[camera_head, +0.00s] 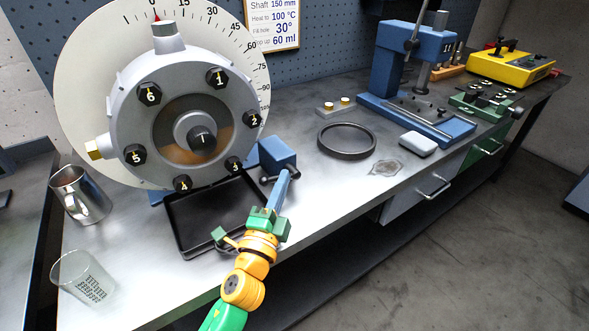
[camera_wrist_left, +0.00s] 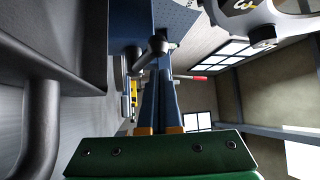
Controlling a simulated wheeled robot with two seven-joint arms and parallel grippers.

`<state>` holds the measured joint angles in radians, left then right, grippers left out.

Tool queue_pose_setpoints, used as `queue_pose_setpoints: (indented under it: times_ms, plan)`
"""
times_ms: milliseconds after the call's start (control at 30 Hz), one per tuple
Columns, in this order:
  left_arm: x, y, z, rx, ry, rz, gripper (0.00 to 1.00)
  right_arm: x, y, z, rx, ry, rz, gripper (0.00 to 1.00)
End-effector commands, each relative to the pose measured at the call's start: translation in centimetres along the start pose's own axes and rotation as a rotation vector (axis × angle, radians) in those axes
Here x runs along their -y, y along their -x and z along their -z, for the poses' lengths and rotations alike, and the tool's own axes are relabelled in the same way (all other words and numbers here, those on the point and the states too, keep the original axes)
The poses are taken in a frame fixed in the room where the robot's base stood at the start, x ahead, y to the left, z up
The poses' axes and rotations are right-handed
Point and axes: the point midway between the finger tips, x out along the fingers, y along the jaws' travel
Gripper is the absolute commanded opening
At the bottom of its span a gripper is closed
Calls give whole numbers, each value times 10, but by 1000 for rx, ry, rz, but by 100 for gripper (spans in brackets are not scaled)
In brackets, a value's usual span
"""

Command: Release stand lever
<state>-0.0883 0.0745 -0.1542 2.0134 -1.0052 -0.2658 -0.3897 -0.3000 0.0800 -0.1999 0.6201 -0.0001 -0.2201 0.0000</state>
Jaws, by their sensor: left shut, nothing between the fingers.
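The stand's blue block (camera_head: 276,152) stands at the right foot of the big grey rotor (camera_head: 190,120), above the bench. A short dark lever (camera_head: 267,179) sticks out at the front of this block. In the left wrist view the lever (camera_wrist_left: 155,46) shows as a metal rod with a rounded end, in front of the blue block (camera_wrist_left: 128,22). My left gripper (camera_head: 287,173) is shut and empty, with its blue fingertips close by the lever. The fingertips (camera_wrist_left: 162,66) also show in the left wrist view. I cannot tell whether they touch the lever. My right gripper is out of view.
A black tray (camera_head: 178,243) lies under the rotor. A metal jug (camera_head: 80,196) and a glass beaker (camera_head: 83,277) stand at left. Bare bench lies between stand and ring.

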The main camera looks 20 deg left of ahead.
Motion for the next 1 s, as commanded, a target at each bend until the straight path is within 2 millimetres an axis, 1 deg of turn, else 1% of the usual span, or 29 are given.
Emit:
queue_pose_setpoints:
  times_ms: [33, 100, 200, 300, 433, 1000]
  plan:
    - [-3, 10, -1, 1, 2, -2, 0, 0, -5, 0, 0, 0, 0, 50]
    - [-4, 24, -1, 1, 2, -3, 0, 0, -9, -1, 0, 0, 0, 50]
    - [-4, 39, -1, 1, 1, -3, 0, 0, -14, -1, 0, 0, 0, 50]
    - [-3, 49, -1, 2, 1, -2, 0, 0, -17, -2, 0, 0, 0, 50]
    - [-1, 53, -1, 1, 0, -1, 0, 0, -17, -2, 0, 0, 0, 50]
    - [0, 52, 0, 1, 0, -1, 0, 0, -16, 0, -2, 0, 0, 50]
